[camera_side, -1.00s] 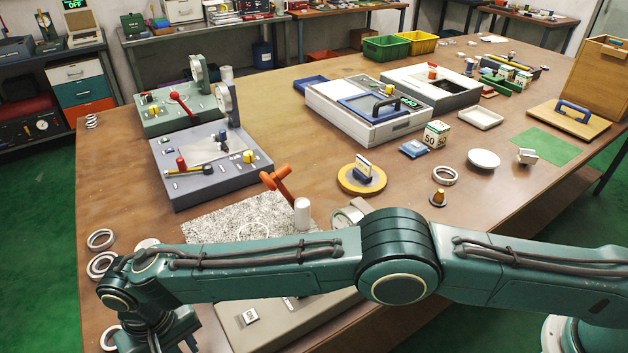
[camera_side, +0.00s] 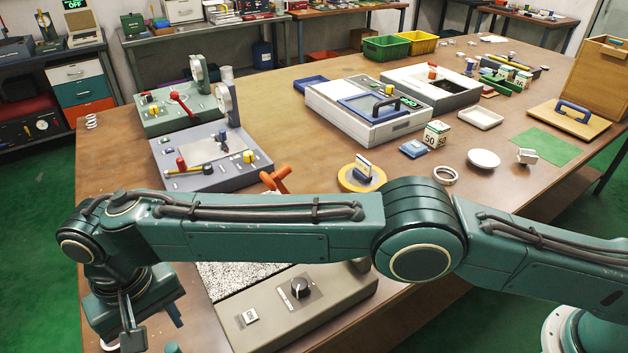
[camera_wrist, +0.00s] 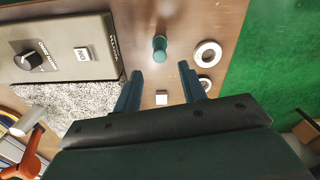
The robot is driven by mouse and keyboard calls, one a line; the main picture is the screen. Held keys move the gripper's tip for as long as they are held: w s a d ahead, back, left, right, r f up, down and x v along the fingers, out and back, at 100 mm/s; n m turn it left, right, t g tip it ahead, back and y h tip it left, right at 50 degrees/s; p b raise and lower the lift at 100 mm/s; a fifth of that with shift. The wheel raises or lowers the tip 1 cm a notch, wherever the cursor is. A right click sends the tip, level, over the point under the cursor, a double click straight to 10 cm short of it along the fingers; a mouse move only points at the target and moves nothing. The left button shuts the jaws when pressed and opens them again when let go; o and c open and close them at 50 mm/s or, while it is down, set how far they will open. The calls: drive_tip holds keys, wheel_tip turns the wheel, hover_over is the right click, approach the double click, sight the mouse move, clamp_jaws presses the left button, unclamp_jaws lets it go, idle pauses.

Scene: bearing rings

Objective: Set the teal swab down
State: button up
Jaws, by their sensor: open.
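The teal swab (camera_wrist: 160,48) stands on the brown tabletop in the wrist view, seen from above and apparently upright. It is clear of both fingers, just beyond their tips. My gripper (camera_wrist: 161,78) is open, with one finger on each side and nothing between the tips. In the side view my gripper (camera_side: 150,328) hangs low at the bottom left, and a bit of teal near the bottom edge there appears to be the swab (camera_side: 172,347).
A grey box (camera_side: 295,305) with a black knob and a speckled pad stands right of my gripper. White rings (camera_wrist: 207,54) lie close to the swab on the table, near the edge over green floor. A small white square (camera_wrist: 161,98) lies between the fingers' bases.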

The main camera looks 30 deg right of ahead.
sight(172, 346)
drive_tip(key=shift+r, duration=1.55)
drive_tip(key=w+d+r, duration=0.3)
drive_tip(key=d+r, duration=0.3)
drive_tip(key=w+d+r, duration=0.3)
drive_tip(key=d+r, duration=0.4)
drive_tip(key=s+d+r+m+t+y, duration=0.1)
drive_tip(key=d+r, duration=0.4)
drive_tip(key=d, duration=0.4)
drive_tip(key=s+d+r+t, duration=0.15)
drive_tip(key=d+r, duration=0.25)
drive_tip(key=d, duration=0.5)
drive_tip(key=s+d+r+t, duration=0.1)
drive_tip(key=s+d+r, duration=0.1)
drive_tip(key=s+d, duration=1)
drive_tip(key=s+d+f+t, duration=0.1)
drive_tip(key=s+d+f, duration=0.2)
drive_tip(key=s+d, duration=0.2)
drive_tip(key=s+d+f+m+t+h, duration=0.1)
drive_tip(key=s+d+f, duration=0.3)
drive_tip(key=s, duration=0.3)
drive_tip(key=shift+s+d, duration=0.4)
drive_tip(key=shift+d, duration=0.35)
